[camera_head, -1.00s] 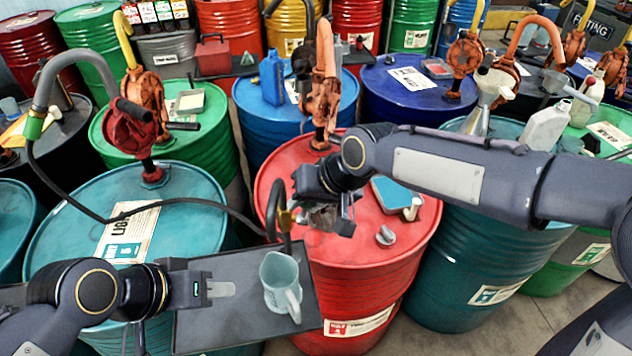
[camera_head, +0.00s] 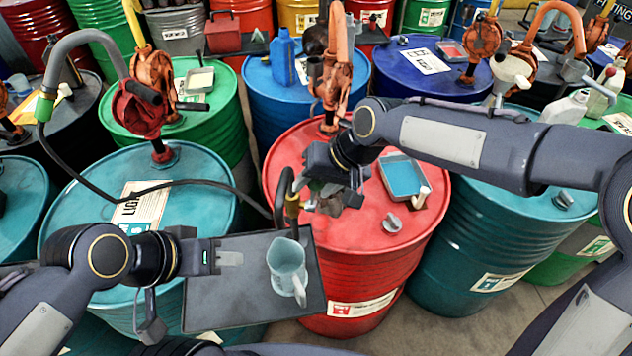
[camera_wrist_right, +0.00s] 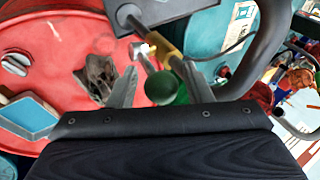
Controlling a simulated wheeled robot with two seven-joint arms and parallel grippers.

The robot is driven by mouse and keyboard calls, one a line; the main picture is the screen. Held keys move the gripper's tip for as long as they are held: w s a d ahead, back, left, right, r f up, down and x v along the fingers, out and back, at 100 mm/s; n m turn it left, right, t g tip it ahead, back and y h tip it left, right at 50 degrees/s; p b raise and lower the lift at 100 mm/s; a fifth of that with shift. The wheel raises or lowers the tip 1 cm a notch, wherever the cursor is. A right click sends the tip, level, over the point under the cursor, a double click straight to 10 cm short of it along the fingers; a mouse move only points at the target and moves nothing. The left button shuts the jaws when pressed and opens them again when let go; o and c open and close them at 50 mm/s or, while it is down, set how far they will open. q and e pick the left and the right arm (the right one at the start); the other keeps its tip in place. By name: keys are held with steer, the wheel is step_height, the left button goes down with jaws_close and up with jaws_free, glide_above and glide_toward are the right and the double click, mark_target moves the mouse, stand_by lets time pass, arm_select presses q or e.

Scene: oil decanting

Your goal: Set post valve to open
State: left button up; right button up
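A dark upright pipe with a curved top and a brass valve fitting (camera_head: 292,203) stands at the edge of the dark tray (camera_head: 215,305). In the right wrist view the brass fitting (camera_wrist_right: 167,52) is beyond the fingers. A green round part (camera_wrist_right: 165,87) appears between them; contact cannot be told. My right gripper (camera_head: 328,200) is over the red drum, right of the fitting. Its fingers are apart in the wrist view (camera_wrist_right: 158,85). A pale translucent jug (camera_head: 285,262) stands on the tray.
The red drum (camera_head: 345,262) bears a blue pan (camera_head: 403,176), a grey cap (camera_head: 391,223) and a crumpled dark thing (camera_wrist_right: 100,76). A black hose (camera_head: 185,183) crosses the teal drum (camera_head: 70,215). Rotary pumps and more drums crowd behind.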

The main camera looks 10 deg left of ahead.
steer(key=shift+r, duration=0.1)
steer(key=shift+d+r, duration=0.25)
steer(key=shift+r, duration=0.2)
steer(key=b+v, duration=0.1)
steer(key=v, duration=0.5)
steer(key=shift+s+d+r, duration=0.1)
steer(key=shift+d+r, duration=0.1)
steer(key=shift+r, duration=0.15)
